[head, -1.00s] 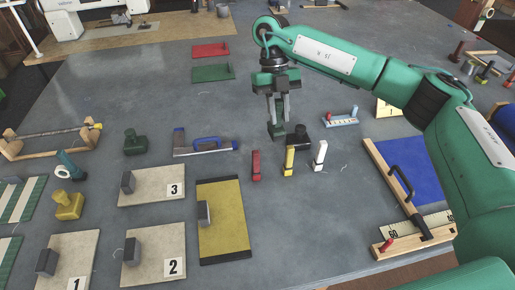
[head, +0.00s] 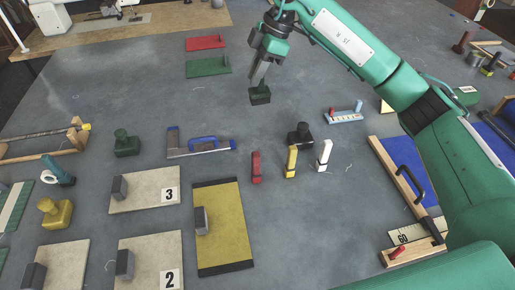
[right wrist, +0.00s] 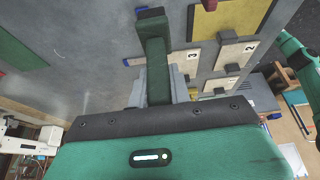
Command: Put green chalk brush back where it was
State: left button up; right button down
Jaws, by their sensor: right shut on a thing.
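The green chalk brush (head: 260,96) is dark green, with a block-shaped end pointing down in the head view. My right gripper (head: 257,80) is shut on it and appears to hold it above the open grey table. In the right wrist view the brush (right wrist: 155,50) stands out from between the fingers, with its wider end (right wrist: 152,27) away from the gripper. A flat green mat (head: 208,67) and a red mat (head: 206,43) lie left of and behind the gripper. My left gripper is not in view.
Red (head: 255,167), yellow (head: 290,161) and white (head: 323,155) upright pieces stand in a row, a black piece (head: 300,134) behind them. A dark green stamp-like piece (head: 126,143) and a blue-handled tool (head: 200,147) are at left. The table around the mats is clear.

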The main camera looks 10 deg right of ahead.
jog(key=shift+f+p, duration=2.2)
jog(key=shift+f, duration=7.75)
jog(key=c, duration=1.3)
grip_release()
jog(key=shift+b+v, duration=1.75)
jog(key=shift+v, duration=4.3)
